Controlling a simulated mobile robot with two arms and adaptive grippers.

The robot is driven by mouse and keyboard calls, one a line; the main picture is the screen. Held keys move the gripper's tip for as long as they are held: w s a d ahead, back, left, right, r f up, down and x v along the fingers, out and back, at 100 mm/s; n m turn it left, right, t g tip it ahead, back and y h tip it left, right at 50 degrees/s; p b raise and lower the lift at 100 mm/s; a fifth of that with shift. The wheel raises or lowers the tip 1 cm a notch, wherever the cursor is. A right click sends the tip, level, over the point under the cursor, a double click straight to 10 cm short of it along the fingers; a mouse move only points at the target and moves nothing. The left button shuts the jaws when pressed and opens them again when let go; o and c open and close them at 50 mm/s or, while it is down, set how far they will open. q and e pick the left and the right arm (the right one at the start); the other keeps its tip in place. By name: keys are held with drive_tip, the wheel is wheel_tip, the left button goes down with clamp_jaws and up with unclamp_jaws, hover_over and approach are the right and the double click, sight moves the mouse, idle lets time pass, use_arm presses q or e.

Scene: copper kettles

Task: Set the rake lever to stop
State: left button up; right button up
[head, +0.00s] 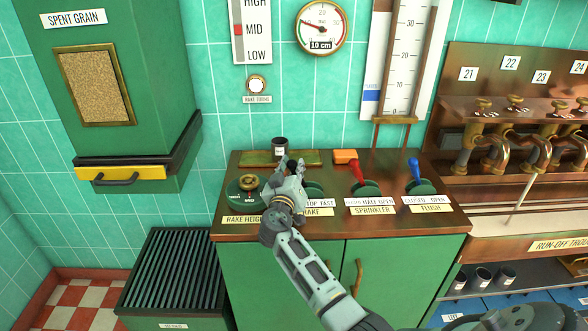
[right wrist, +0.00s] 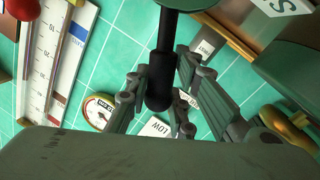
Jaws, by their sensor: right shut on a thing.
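The rake lever has a black grip (right wrist: 160,80), seen in the right wrist view on a dark stem rising from a round green base. My right gripper (head: 290,167) is shut on the rake lever's grip, with a finger on either side of it. In the head view the gripper hides most of the lever and part of its base. The rake label plate (head: 318,207) shows "STOP FAST" partly covered, so I cannot tell the lever's exact position. My left gripper is not in view.
Right of the rake lever stand the red sprinkler lever (head: 356,171) and the blue flush lever (head: 415,169). The brass rake height knob (head: 248,182) is close on the left. A dark cup (head: 280,147) stands behind. A round rake lamp (head: 257,85) is on the wall.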

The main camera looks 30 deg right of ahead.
sight(306, 183)
clamp_jaws()
drive_tip(key=shift+f, duration=0.1)
drive_tip(key=d+m+b, duration=0.1)
drive_tip(key=s+d+m+b, duration=0.2)
drive_tip(key=shift+r+m+y+b, duration=0.35)
drive_tip(key=shift+r+m+y, duration=0.05)
drive_tip(key=shift+s+d+r+m+g, duration=0.15)
drive_tip(key=shift+s+d+m+g, duration=0.05)
drive_tip(key=shift+d+m+g, duration=0.25)
drive_tip(key=o, duration=0.8)
unclamp_jaws()
drive_tip(key=shift+o, duration=0.2)
